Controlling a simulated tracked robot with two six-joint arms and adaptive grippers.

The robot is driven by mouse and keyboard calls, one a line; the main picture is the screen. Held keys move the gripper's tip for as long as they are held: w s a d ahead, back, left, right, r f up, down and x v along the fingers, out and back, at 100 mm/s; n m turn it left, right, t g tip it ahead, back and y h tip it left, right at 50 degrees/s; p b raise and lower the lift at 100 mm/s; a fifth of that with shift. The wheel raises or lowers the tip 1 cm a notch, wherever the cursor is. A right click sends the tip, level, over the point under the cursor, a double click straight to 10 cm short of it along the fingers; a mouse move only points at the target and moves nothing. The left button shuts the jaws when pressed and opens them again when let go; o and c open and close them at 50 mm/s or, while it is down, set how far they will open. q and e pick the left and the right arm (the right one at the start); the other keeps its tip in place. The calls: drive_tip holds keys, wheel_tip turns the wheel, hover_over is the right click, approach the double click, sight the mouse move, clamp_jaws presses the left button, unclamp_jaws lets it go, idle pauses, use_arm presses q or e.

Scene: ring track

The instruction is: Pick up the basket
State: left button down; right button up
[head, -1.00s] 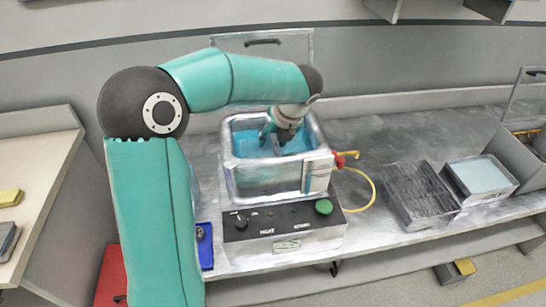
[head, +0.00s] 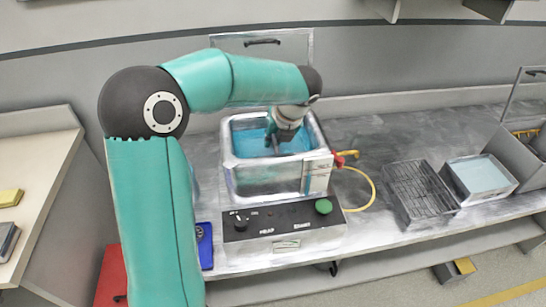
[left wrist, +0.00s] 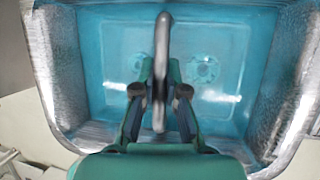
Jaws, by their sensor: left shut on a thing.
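My left gripper (head: 277,147) reaches down into a metal tank (head: 262,180) of blue liquid in the head view. In the left wrist view, the gripper (left wrist: 160,98) has one finger on each side of this bar, over the blue liquid. My right gripper is not in view.
The tank's metal walls stand close around the gripper. A control box (head: 285,240) with a green button (head: 323,206) is in front. A yellow hose (head: 372,190) loops at the right. A dark wire rack (head: 420,192) and a tray of pale liquid (head: 480,176) stand further right.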

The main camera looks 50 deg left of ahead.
use_arm(q)
drive_tip(key=shift+r, duration=0.2)
drive_tip(key=shift+w+r, duration=0.1)
drive_tip(key=shift+r, duration=0.6)
wheel_tip(320, 180, up, 19)
drive_tip(key=p, duration=0.3)
